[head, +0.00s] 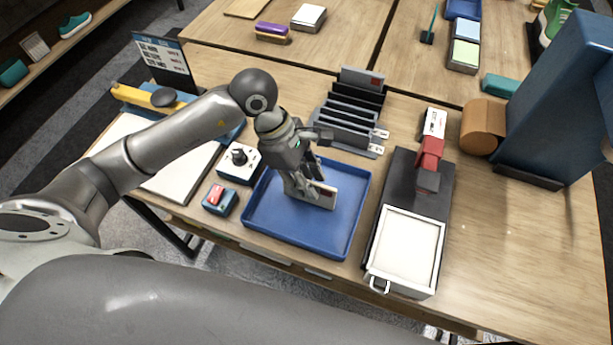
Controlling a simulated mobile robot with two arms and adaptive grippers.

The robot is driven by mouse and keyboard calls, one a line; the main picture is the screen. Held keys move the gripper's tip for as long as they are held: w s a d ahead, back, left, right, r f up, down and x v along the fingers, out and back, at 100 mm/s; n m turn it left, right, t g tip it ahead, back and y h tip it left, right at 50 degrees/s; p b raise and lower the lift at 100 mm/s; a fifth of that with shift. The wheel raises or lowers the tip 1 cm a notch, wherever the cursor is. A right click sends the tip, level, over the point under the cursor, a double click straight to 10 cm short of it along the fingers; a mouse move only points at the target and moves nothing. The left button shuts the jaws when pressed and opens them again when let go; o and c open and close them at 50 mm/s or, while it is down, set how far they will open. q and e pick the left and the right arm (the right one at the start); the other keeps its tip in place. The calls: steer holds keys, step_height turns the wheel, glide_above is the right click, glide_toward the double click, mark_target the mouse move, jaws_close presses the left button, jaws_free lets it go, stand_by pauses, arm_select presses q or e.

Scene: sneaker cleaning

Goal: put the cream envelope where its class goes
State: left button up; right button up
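My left gripper (312,184) reaches down over the blue tray (258,215). Its fingers appear shut on a cream envelope (318,197) with a dark red mark near its right end. The envelope stands tilted, low over the tray; I cannot tell whether it touches the tray floor. The fingers hide part of it. A dark slotted rack (345,131) stands behind the tray, with a grey envelope (361,77) bearing a red mark in its rearmost slot. Small white label tabs (380,134) stick out at the rack's right side. My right gripper is not in view.
A dark machine with a white plate (408,247) and red head (430,154) stands right of the tray. A knob box (239,161) and a red-topped blue block (219,198) lie left. A sign (163,57), brown roll (483,127) and tall blue panel (552,105) flank the rack.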

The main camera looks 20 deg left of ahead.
arm_select(q)
steer(key=shift+r, duration=0.1)
steer(key=shift+w+a+r, duration=0.1)
steer(key=shift+r, duration=0.15)
steer(key=b+v, duration=0.2)
steer(key=v, duration=0.9)
steer(key=shift+r, duration=0.25)
